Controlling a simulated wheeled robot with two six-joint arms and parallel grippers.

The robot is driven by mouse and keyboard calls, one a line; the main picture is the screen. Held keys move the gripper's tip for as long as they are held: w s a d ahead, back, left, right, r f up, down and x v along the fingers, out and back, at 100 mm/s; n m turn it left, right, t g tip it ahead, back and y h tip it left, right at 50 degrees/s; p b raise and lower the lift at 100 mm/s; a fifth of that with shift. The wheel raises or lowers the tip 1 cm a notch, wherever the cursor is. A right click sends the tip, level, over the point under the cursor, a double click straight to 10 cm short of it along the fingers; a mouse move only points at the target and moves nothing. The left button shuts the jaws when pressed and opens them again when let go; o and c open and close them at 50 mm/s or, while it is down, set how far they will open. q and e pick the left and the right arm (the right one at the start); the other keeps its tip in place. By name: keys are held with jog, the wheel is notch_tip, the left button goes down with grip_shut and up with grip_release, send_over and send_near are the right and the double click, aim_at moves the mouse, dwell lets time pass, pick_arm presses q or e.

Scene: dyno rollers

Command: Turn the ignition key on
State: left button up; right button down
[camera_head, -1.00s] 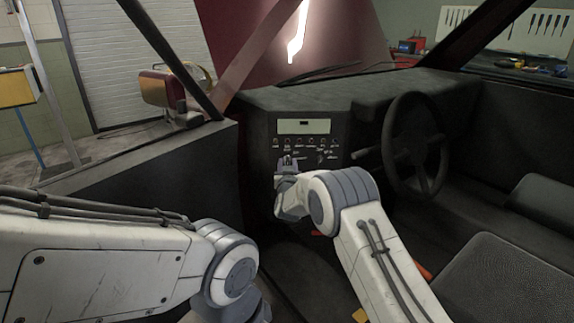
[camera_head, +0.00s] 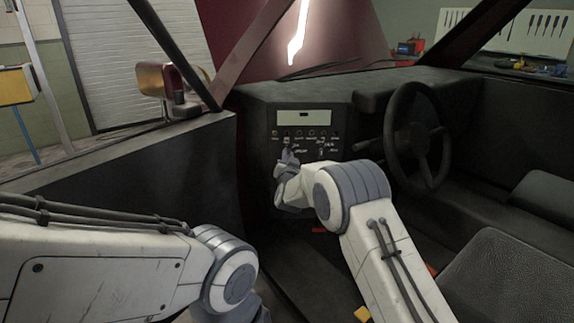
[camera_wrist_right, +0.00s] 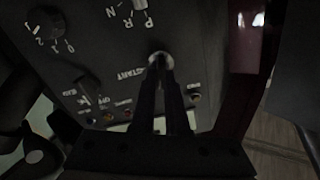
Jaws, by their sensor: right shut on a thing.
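The control panel (camera_head: 309,139) is in the middle of the head view, on the dashboard. My right gripper (camera_head: 287,154) is at the panel's lower left. In the right wrist view its two dark fingers (camera_wrist_right: 160,66) are shut on the ignition key (camera_wrist_right: 159,57), of which only a small pale bit shows between the tips. The label START (camera_wrist_right: 128,74) is beside it. The fingers hide most of the key, so I cannot tell its angle. My left arm shows at lower left in the head view, but its gripper is out of view.
The steering wheel (camera_head: 417,134) is to the right of the panel. A toggle switch (camera_wrist_right: 87,91) and a rotary knob (camera_wrist_right: 44,22) are near the key in the wrist view. The door (camera_head: 150,165) bounds the left side, and a seat (camera_head: 505,255) is at the right.

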jog(key=shift+d+f+m+b, duration=0.1)
jog(key=shift+m+b, duration=1)
jog(key=shift+m, duration=0.05)
jog(key=shift+d+f+m+b, duration=0.1)
jog(key=shift+m+b, duration=1)
jog(key=shift+m, duration=0.05)
jog(key=c, duration=0.9)
grip_release()
jog(key=shift+r, duration=0.1)
jog(key=shift+s, duration=0.15)
jog(key=s, duration=1)
jog(key=shift+s, duration=0.15)
